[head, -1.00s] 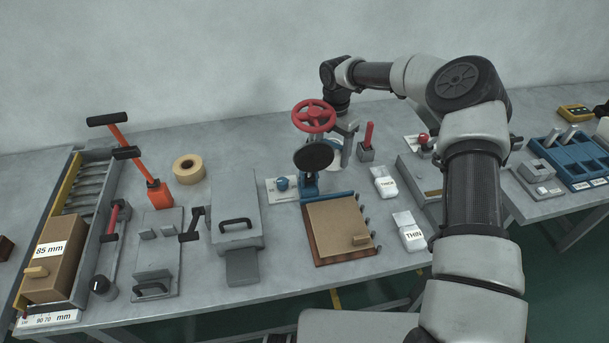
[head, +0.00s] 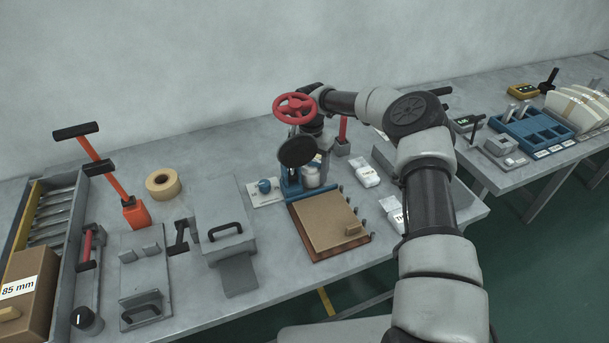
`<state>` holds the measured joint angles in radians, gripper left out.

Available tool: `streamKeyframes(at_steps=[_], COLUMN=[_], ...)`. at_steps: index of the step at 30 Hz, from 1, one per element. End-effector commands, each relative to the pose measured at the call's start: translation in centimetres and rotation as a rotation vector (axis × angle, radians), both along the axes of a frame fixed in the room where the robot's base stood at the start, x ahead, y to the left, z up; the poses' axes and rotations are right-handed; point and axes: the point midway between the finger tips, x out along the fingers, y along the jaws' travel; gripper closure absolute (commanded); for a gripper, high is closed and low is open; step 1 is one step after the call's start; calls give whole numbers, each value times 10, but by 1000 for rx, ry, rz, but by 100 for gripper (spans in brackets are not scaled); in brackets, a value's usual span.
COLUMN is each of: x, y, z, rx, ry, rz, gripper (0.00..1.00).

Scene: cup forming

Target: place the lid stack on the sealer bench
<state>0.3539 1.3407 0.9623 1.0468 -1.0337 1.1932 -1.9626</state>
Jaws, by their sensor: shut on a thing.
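My gripper (head: 322,162) is behind the red handwheel and black disc of a blue press, over the main bench, and is partly hidden. It is shut on a pale, round object (head: 312,176), which seems to be the lid stack; its edges are partly covered. A separate bench (head: 508,180) stands at the right, apart from my gripper. It bears a blue compartment tray (head: 537,130) and curved white pieces (head: 580,105). No label shows whether this is the sealer bench.
The red handwheel (head: 295,108) and black disc (head: 297,151) stand close to my gripper. A brown board (head: 327,226), white packets (head: 366,174) and a tape roll (head: 163,184) lie on the main bench. Green floor (head: 545,270) shows in front of the right bench.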

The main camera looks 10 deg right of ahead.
Motion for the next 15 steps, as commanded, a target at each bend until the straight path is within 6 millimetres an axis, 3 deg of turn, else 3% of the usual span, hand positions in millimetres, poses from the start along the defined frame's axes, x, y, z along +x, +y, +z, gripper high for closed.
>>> streamKeyframes(at_steps=[13,14,15], x=[1,1,1], y=[-3,-3,-3], z=[-8,-8,-7], rx=[-1,-1,0], ry=[-1,-1,0], rz=[0,0,0], gripper=[56,33,26])
